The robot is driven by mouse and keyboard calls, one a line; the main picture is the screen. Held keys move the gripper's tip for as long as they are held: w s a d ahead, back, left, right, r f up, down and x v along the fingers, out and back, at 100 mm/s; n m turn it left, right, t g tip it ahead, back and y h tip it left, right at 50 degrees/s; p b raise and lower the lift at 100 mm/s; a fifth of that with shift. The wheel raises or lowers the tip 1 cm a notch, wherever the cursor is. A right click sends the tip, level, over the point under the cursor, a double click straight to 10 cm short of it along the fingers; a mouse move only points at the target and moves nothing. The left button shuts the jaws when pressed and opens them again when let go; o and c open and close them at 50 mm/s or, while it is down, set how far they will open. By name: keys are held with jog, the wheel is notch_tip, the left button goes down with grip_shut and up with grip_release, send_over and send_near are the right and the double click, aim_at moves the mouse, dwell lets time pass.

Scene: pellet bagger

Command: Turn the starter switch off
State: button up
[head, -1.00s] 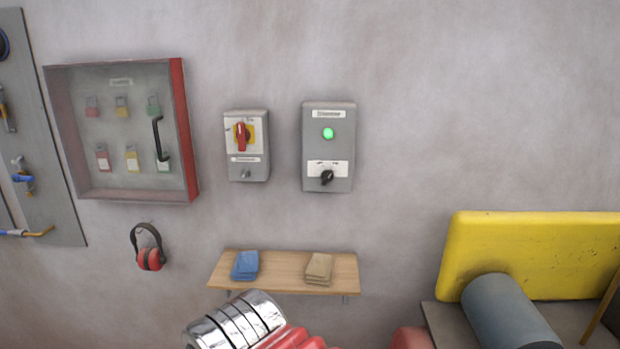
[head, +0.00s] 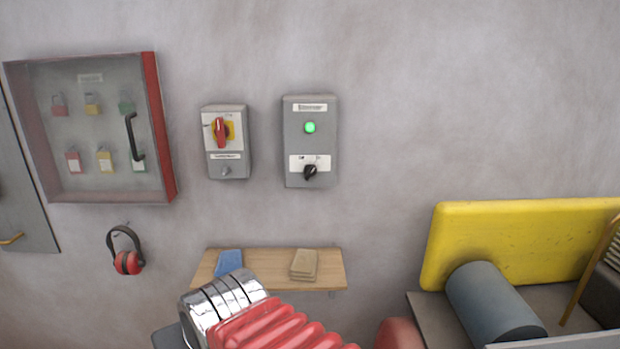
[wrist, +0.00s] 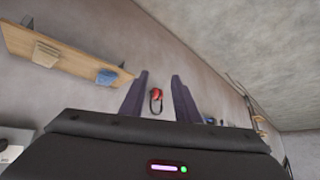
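The starter box is a grey wall box (head: 310,142) right of centre in the head view. Its green lamp (head: 310,127) is lit. Below the lamp is a black rotary switch (head: 310,172) with a pale label plate; its knob looks tilted toward the right mark, though the label is too small to read surely. My gripper (wrist: 160,92) shows in the wrist view with its two dark fingers apart and nothing between them. Red earmuffs (wrist: 156,99) hang on the wall beyond the fingers. In the head view only my arm shows, low and below the box; the fingers are out of frame.
Left of the starter is a grey isolator (head: 226,142) with a red handle. A glass-fronted padlock cabinet (head: 165,130) hangs further left. A wooden shelf (head: 327,282) with blue and tan cloths juts out below. A yellow guard (head: 520,240) and grey roller stand at right.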

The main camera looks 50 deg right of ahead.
jog(key=w+d+r+m+t+h, duration=0.2)
jog(key=w+d+r+m+h, duration=0.15)
jog(key=d, duration=0.55)
jog(key=w+d+r+m+t+h, duration=0.2)
jog(key=w+d+m, duration=0.2)
jog(key=d, duration=0.6)
jog(key=s+d+r+m+h, duration=0.2)
jog(key=d+h, duration=0.1)
jog(key=d, duration=0.5)
jog(key=s+d+r+m+h, duration=0.2)
jog(key=d+r+m+h, duration=0.1)
jog(key=d, duration=0.4)
jog(key=shift+s+d+r+m+h, duration=0.25)
jog(key=shift+d+r+m+h, duration=0.1)
jog(key=shift+h, duration=0.2)
jog(key=shift+d, duration=0.1)
